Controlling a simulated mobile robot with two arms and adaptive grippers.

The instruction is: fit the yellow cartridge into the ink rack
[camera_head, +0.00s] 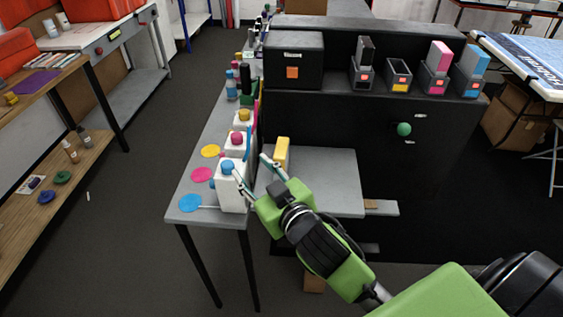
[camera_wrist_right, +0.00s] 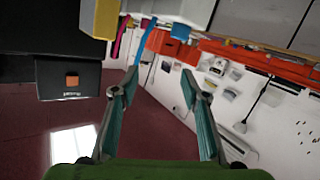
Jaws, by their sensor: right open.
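The yellow cartridge (camera_head: 282,153) stands upright on the grey shelf at the front of the black machine. My right gripper (camera_head: 251,163) is open and empty, just left of the cartridge and near a white bottle with a blue cap. In the right wrist view a yellow block with a grey side (camera_wrist_right: 102,18), seemingly the cartridge, is at the top left, outside the open fingers (camera_wrist_right: 159,77). The ink rack is on the machine's top. Its yellow-marked holder (camera_head: 398,77) is empty; black (camera_head: 364,60), magenta (camera_head: 436,64) and cyan (camera_head: 471,69) cartridges stand in the others. My left gripper is out of view.
White ink bottles (camera_head: 233,190) line the narrow grey table (camera_head: 186,188) on the left, beside coloured discs. A black box with an orange label (camera_head: 293,61) stands left of the rack. A green knob (camera_head: 404,129) sticks out of the machine front. The shelf right of the cartridge is clear.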

